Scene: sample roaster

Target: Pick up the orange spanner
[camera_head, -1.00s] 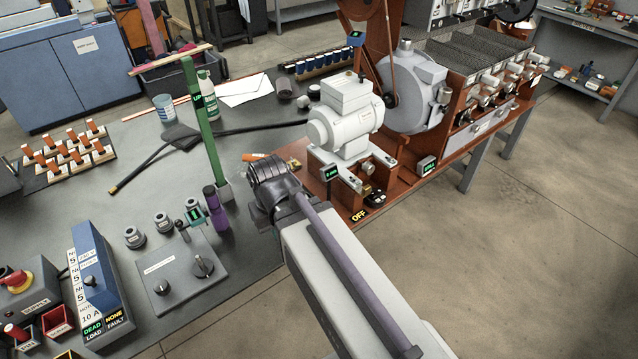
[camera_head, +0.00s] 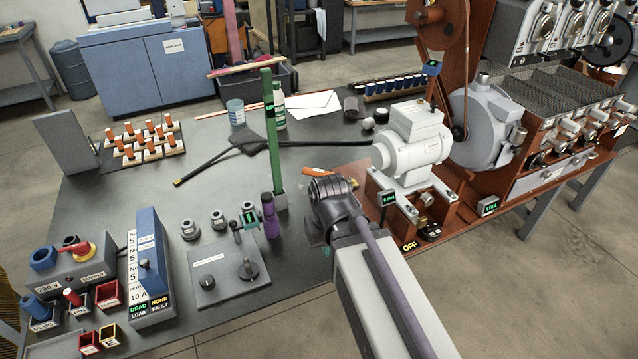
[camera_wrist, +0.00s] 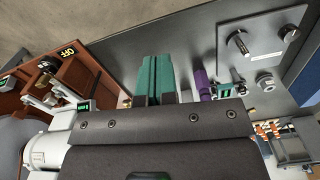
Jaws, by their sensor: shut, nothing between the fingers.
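An orange strip (camera_head: 328,172), likely the orange spanner, lies on the grey bench beside the red-brown machine base in the head view. It is just beyond my wrist, which may cover part of it, and its full shape is too small to tell. I cannot make it out in the wrist view. My gripper (camera_wrist: 154,60) shows in the wrist view as two teal fingers pressed together, empty, above the grey bench. In the head view my own wrist mostly hides the fingers.
A green post (camera_head: 270,140) and a purple cylinder (camera_head: 270,216) stand just left of my wrist. A grey motor (camera_head: 410,147) on the red-brown base is to the right. A control plate (camera_head: 228,275) lies front left. A black cable (camera_head: 215,165) crosses the bench behind.

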